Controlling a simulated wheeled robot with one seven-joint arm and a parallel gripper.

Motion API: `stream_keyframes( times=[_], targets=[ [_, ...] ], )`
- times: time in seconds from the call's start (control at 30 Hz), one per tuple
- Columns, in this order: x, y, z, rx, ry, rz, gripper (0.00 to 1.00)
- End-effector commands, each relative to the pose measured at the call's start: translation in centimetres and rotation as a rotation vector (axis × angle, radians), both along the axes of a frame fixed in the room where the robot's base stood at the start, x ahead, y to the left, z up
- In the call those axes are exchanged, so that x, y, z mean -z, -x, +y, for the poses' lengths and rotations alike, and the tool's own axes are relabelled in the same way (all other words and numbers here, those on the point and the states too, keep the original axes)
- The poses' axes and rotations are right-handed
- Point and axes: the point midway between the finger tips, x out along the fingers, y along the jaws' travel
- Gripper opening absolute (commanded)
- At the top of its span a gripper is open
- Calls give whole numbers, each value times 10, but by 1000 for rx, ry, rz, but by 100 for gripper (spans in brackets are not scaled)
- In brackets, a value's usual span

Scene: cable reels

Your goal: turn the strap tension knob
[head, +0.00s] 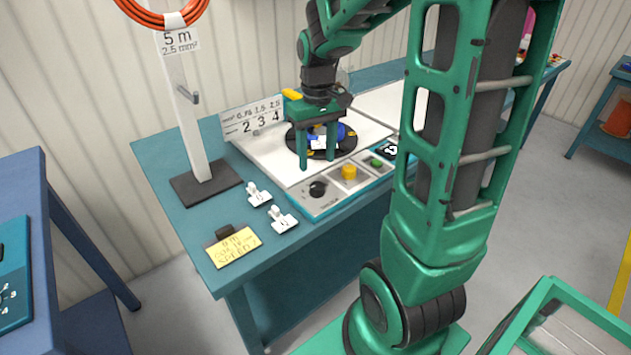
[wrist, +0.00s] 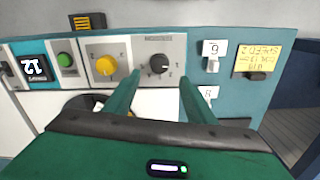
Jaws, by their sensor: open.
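The control panel (head: 330,186) along the bench's front edge carries a black knob (head: 317,188) and a yellow knob (head: 349,171). The labels are too small to read, so I cannot tell which is the strap tension knob. In the wrist view the black knob (wrist: 159,64) shows between the fingertips, and the yellow knob (wrist: 106,65) is to its left. My gripper (head: 318,162) is open with its fingers pointing down, behind the black knob in the head view. The fingers (wrist: 159,78) also show in the wrist view, apart from the knob.
A green button (head: 374,162) and a display reading 12 (wrist: 34,68) are on the panel. A black and blue reel (head: 343,140) lies behind my gripper. Two white clips (head: 282,220) and a yellow note (head: 234,248) lie to the left. A post (head: 192,130) holds orange cable.

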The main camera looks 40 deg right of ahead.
Motion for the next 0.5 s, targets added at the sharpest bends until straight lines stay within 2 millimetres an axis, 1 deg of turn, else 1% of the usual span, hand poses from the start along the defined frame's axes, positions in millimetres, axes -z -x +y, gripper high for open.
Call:
stream_keyframes(
  times=[0.03,0.1,0.3,0.4,0.5],
  targets=[
    [10,1,0,1,-2,5,50],
    [23,1,0,2,-2,6,50],
    [57,2,-1,3,-1,4,50],
    [70,2,-1,4,0,3,50],
    [79,2,-1,4,0,3,50]
  ],
)
